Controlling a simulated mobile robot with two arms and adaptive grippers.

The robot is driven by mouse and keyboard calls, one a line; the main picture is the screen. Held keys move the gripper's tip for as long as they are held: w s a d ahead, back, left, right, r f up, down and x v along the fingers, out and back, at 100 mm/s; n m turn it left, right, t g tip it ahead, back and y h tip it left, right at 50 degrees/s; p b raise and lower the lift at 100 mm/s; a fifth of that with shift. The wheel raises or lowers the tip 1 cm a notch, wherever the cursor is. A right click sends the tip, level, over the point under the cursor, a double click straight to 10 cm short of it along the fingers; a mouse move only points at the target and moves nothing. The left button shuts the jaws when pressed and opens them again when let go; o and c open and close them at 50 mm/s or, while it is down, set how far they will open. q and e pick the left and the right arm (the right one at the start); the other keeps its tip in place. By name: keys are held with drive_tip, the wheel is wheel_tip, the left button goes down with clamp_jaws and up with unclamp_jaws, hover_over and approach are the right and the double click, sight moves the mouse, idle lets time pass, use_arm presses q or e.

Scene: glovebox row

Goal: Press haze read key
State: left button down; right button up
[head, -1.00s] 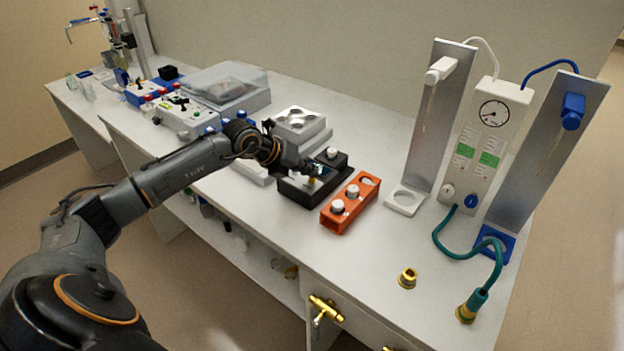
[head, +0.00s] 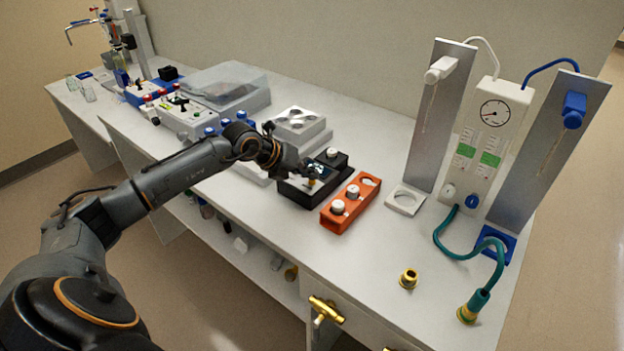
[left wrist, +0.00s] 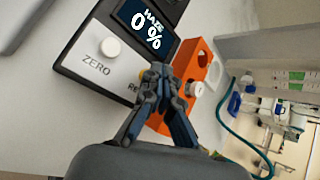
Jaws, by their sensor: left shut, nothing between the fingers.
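The haze meter (head: 291,194) is a dark box on the bench, with a lit screen (left wrist: 148,24) reading "HAZE 0 %" in the left wrist view. Its silver panel has a round white key (left wrist: 110,47) above the label "ZERO". In the head view my left gripper (head: 304,174) is at the meter's front. My right gripper is not in view.
An orange rack (head: 351,203) with white-capped vials stands close to the meter's right. A white square holder (head: 406,201), a brass fitting (head: 408,278) and a gauge stand with a green hose (head: 456,252) are farther right. Bench space between rack and brass fitting is clear.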

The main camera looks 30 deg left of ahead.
sight(310, 182)
use_arm(q)
drive_tip(key=shift+r+p, duration=0.5)
drive_tip(key=shift+r, duration=0.3)
drive_tip(key=shift+r+p, duration=1.6)
drive_tip(key=shift+r, duration=0.95)
drive_tip(key=shift+d+f, duration=0.1)
